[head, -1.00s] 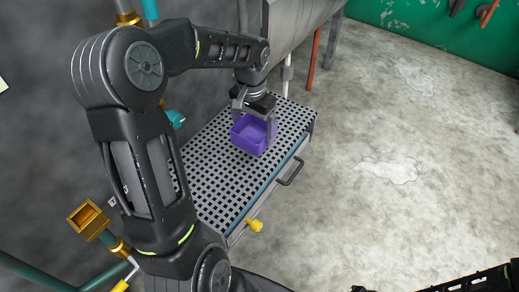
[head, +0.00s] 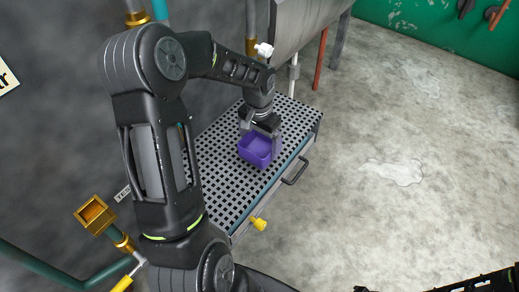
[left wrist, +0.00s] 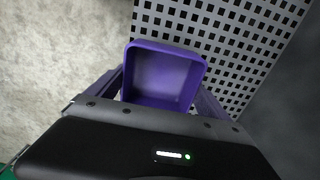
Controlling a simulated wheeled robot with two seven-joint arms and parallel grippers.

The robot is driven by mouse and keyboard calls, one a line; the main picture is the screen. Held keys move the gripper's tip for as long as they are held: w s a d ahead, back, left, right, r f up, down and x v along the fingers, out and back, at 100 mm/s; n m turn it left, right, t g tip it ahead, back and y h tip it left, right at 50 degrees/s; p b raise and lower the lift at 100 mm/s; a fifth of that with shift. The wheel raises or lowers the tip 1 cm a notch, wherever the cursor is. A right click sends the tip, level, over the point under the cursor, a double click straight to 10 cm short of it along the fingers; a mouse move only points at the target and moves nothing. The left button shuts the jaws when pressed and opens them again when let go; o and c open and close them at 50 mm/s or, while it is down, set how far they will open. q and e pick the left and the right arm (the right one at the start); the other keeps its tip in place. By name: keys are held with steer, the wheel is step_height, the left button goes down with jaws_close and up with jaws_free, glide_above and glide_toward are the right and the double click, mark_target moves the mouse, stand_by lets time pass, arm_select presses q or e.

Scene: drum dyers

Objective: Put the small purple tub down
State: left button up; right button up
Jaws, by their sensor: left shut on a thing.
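The small purple tub (head: 256,150) is upright and looks empty, at or just above the perforated grate top (head: 222,172) of a low cabinet. I cannot tell whether it touches the grate. My left gripper (head: 262,134) is shut on the tub, with its fingers at the tub's sides. In the left wrist view the tub (left wrist: 163,75) shows its open top between the fingers (left wrist: 163,90), with the grate (left wrist: 225,35) beyond it. My right gripper is not clearly in view; only a dark part of me shows at the lower right of the head view.
A grey metal vessel (head: 300,35) hangs behind. A dark wall with pipes stands on the left. The grate is clear around the tub, and the concrete floor (head: 400,140) is open on the right.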

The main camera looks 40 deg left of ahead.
mark_target(259, 152)
arm_select(q)
steer(key=shift+f, duration=1.75)
steer(key=o, duration=1.3)
steer(key=shift+f, duration=0.1)
step_height(259, 152, up, 12)
steer(key=shift+r, duration=0.15)
